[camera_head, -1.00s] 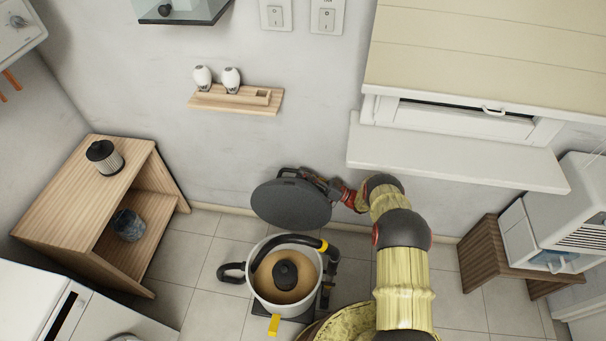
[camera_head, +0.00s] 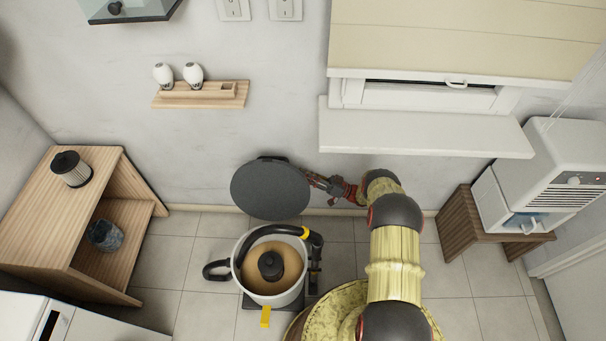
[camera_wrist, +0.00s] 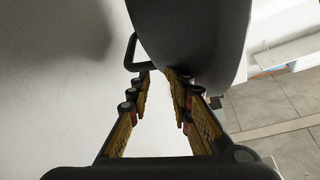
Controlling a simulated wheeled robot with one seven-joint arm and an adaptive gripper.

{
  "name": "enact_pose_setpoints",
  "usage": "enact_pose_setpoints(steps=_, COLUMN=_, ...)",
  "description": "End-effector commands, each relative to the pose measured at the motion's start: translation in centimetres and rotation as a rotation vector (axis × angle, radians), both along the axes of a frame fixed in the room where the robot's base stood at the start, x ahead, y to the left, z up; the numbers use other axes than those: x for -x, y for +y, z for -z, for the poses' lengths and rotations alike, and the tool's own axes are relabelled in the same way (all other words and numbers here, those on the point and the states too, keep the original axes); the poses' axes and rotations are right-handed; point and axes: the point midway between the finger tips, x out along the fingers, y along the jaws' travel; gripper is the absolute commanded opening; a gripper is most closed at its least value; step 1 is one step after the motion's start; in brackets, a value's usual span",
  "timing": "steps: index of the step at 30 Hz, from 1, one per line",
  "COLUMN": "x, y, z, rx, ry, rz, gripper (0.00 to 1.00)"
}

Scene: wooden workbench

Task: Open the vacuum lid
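The vacuum (camera_head: 240,284) stands on the tiled floor, an open white drum with a black hose on its rim and a tan filter with a black knob (camera_head: 270,265) inside. Its round dark grey lid (camera_head: 270,190) is raised and tilted up behind the drum, near the wall. My gripper (camera_head: 314,180) is at the lid's right edge. In the wrist view, my gripper (camera_wrist: 160,76) has its two fingers apart, with the lid (camera_wrist: 195,35) just beyond the right finger and its black handle (camera_wrist: 131,50) beyond the left. I cannot tell whether a finger touches the lid.
A wooden shelf unit (camera_head: 130,215) stands at the left with a filter cartridge (camera_head: 71,168) on top. A white window sill (camera_head: 425,132) juts out above my arm. A small wooden stand (camera_head: 465,225) with a white appliance is at the right. Floor around the drum's left is clear.

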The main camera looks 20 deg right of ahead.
Motion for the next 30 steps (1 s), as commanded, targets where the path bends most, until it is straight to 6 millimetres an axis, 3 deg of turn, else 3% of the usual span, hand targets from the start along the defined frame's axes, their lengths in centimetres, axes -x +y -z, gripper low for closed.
enact_pose_setpoints(steps=30, x=2.8, y=-4.4, z=2.0, rx=0.0, ry=0.001, rz=0.001, gripper=0.21)
